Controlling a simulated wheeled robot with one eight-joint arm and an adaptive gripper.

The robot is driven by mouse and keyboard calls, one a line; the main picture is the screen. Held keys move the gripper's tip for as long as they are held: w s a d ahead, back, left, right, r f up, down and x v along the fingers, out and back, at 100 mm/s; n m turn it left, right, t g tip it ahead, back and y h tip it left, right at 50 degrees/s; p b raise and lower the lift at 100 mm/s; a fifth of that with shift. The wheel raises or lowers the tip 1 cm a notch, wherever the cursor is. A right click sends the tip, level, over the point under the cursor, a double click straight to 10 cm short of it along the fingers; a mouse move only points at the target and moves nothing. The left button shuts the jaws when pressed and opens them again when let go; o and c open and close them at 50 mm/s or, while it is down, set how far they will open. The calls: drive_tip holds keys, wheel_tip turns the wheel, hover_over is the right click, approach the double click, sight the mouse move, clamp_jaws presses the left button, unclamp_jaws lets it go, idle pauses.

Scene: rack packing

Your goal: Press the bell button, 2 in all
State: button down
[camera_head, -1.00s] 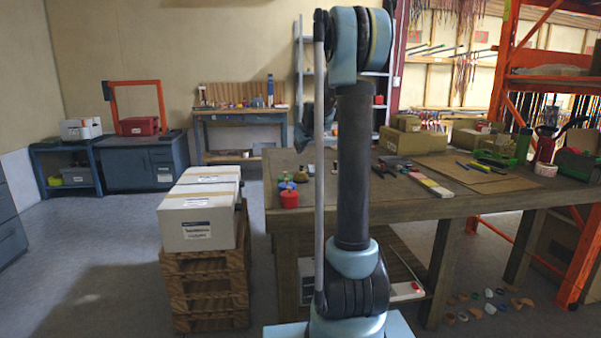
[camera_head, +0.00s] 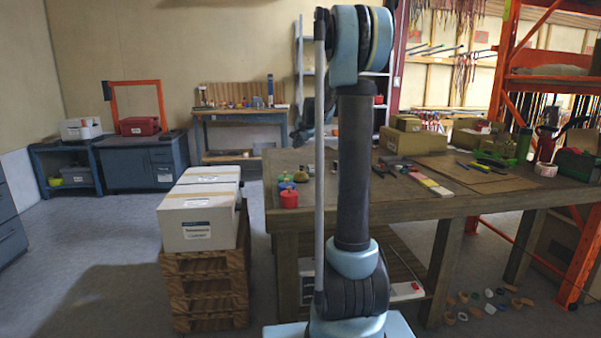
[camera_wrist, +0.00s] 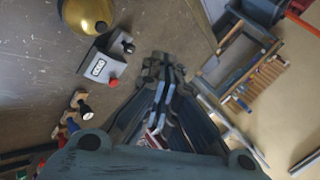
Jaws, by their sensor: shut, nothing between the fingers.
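In the wrist view, a gold dome (camera_wrist: 90,14), which looks like a bell, is at the top left, cut off by the edge. Beside it on the table is a grey box (camera_wrist: 102,62) with a white label, a red button (camera_wrist: 113,83) and a dark button (camera_wrist: 128,46). My gripper (camera_wrist: 163,65) is shut and empty, its tips to the right of the box in the picture and apart from it. Contact or height above the table cannot be judged. In the head view, I cannot make out the bell or box; my arm blocks part of the table.
In the head view, the wooden workbench (camera_head: 460,204) carries a red container (camera_head: 289,198), small tools and cardboard boxes (camera_head: 412,141). White boxes (camera_head: 198,222) on pallets stand to its left. In the wrist view, several small items (camera_wrist: 75,118) lie below the grey box.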

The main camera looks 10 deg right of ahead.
drive_tip(key=m, duration=0.4)
drive_tip(key=r+m, duration=0.1)
drive_tip(key=m, duration=0.7)
drive_tip(key=shift+r+m, duration=0.15)
drive_tip(key=shift+m, duration=0.15)
drive_tip(key=shift+f, duration=4.45)
drive_tip(key=shift+f, duration=0.1)
drive_tip(key=shift+f, duration=0.2)
